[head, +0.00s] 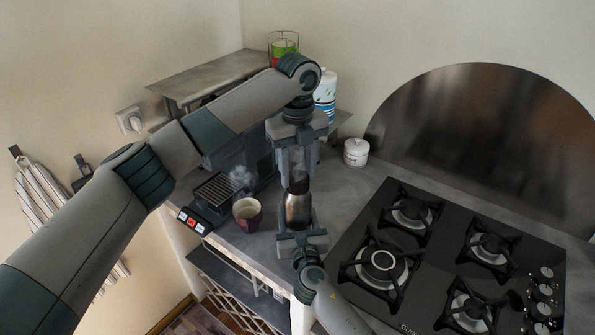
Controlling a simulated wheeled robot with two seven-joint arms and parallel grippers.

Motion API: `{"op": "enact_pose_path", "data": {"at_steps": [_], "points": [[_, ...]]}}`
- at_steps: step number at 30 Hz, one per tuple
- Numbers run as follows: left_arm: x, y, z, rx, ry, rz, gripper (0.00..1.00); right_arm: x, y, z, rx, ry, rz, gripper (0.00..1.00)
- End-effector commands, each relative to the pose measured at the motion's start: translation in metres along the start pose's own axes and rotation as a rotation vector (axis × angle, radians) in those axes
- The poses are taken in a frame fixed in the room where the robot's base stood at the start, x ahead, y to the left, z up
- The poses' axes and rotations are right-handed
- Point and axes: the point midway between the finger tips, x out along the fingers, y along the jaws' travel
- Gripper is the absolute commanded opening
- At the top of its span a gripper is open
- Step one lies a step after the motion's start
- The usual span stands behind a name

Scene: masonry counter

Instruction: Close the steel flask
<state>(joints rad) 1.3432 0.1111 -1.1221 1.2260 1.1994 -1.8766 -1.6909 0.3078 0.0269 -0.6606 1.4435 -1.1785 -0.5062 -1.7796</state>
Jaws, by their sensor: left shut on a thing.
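The steel flask (297,211) stands upright on the grey counter, left of the hob. Its body is shiny metal. A dark piece that looks like its lid (298,186) is at the top of the flask. My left gripper (298,177) points straight down above the flask and is shut on this dark piece. I cannot tell whether the lid touches the flask's neck or how it is seated. My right gripper (297,222) comes from the front, with its fingers on either side of the flask's lower body. I cannot tell whether they press on it.
A steaming mug (247,214) stands close left of the flask, by a coffee machine (212,193). The black gas hob (440,270) is at the right. A white lidded jar (356,152) stands behind. A raised shelf (205,78) is at the back left. The counter's front edge is near.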

Motion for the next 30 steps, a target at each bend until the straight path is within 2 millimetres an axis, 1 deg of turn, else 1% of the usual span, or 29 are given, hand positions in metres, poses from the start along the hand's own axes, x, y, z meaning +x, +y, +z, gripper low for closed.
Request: {"op": "enact_pose_path", "data": {"at_steps": [3, 18, 20, 24, 25, 26, 27, 30], "points": [[-0.0010, -0.0003, 0.0007, 0.178, -0.002, -0.002, 0.17, -0.0005, 0.0000, -0.0013, -0.001, 0.002, 0.000, 0.00], [-0.0007, -0.0003, 0.0005, 0.960, -0.003, 0.000, 0.17, -0.0005, 0.0001, -0.0014, -0.001, 0.002, 0.000, 0.00], [-0.0006, -0.0004, 0.0004, 1.040, -0.002, -0.001, 0.17, -0.0005, 0.0001, -0.0014, -0.001, 0.002, 0.000, 0.00], [-0.0004, -0.0005, 0.0002, 1.039, -0.002, -0.001, 0.17, -0.0005, 0.0001, -0.0014, -0.001, 0.002, 0.000, 0.00], [-0.0004, -0.0005, 0.0002, 1.038, -0.002, -0.001, 0.44, -0.0005, 0.0001, -0.0014, -0.001, 0.002, 0.000, 0.00], [-0.0004, -0.0005, 0.0002, 1.038, -0.002, -0.001, 0.51, -0.0005, 0.0001, -0.0014, -0.001, 0.002, 0.000, 0.00], [-0.0003, -0.0005, 0.0002, 1.038, -0.002, -0.001, 0.60, -0.0005, 0.0001, -0.0014, -0.001, 0.002, 0.000, 0.00], [0.0000, -0.0005, 0.0000, 1.037, -0.001, -0.001, 0.60, -0.0005, 0.0001, -0.0015, -0.001, 0.002, 0.000, 0.00]]}}
